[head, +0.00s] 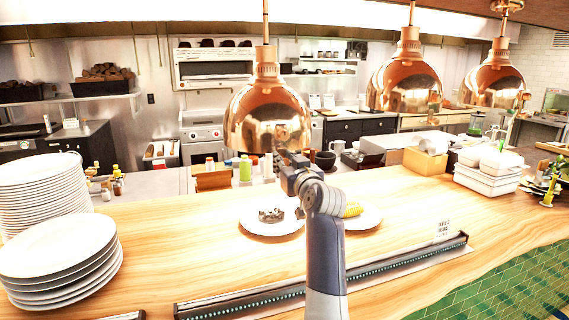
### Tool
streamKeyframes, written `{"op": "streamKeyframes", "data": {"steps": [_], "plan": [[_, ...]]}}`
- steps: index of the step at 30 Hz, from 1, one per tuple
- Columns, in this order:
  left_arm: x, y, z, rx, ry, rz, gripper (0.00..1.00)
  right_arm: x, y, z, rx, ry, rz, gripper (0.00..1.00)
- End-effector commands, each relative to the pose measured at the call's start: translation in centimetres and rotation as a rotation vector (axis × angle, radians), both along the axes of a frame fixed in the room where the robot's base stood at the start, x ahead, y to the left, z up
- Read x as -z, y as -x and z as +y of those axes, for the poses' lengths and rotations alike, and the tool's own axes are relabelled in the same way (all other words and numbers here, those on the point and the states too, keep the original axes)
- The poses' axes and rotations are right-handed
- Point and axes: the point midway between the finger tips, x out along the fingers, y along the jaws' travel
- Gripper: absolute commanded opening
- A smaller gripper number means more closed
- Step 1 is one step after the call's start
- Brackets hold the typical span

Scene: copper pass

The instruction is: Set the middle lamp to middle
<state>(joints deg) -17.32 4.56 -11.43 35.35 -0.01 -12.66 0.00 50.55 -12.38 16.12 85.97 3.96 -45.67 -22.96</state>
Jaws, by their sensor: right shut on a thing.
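Three copper pendant lamps hang over the wooden pass. The nearest lamp (262,108) hangs left of centre and lowest in the picture. The lamp in the middle of the picture (404,84) and the right lamp (494,82) look smaller and higher. My right gripper (284,158) is at the lower rim of the nearest lamp, with its arm rising from below. It is shut on that lamp's rim, though the fingertips are small and partly hidden against the copper. My left gripper is out of view.
The wooden counter (180,235) holds plate stacks (62,255) at left and two plates with food behind my arm. A dark rail (400,262) runs along the front. White containers (488,172) and a cardboard box (425,160) stand at right. Open air surrounds the lamps.

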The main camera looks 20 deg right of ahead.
Motion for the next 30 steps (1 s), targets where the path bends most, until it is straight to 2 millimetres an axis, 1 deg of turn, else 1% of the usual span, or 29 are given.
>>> {"op": "streamKeyframes", "data": {"steps": [2, 4, 9, 12, 15, 19, 29, 30], "plan": [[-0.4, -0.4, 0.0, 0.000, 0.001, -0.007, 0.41, -0.5, 0.0, 0.0, 0.000, 0.001, 0.000, 0.00], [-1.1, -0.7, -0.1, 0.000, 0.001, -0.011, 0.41, -1.4, 0.0, 0.0, 0.001, 0.002, -0.002, 0.00], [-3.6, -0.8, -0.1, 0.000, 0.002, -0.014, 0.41, -5.0, 0.0, -0.1, 0.002, 0.004, -0.008, 0.00], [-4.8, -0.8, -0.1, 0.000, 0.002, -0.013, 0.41, -6.7, 0.0, 0.0, 0.001, 0.004, -0.009, 0.00], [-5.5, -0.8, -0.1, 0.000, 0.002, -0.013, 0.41, -7.8, 0.0, -0.1, 0.001, 0.002, -0.008, 0.00], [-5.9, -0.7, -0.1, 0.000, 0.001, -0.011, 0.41, -8.2, 0.0, 0.0, 0.000, 0.002, -0.004, 0.00], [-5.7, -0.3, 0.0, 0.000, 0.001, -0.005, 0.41, -8.1, 0.0, 0.0, 0.000, 0.001, -0.002, 0.00], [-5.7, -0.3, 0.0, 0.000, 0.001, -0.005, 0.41, -8.1, 0.0, 0.0, 0.000, 0.001, -0.001, 0.29]]}}
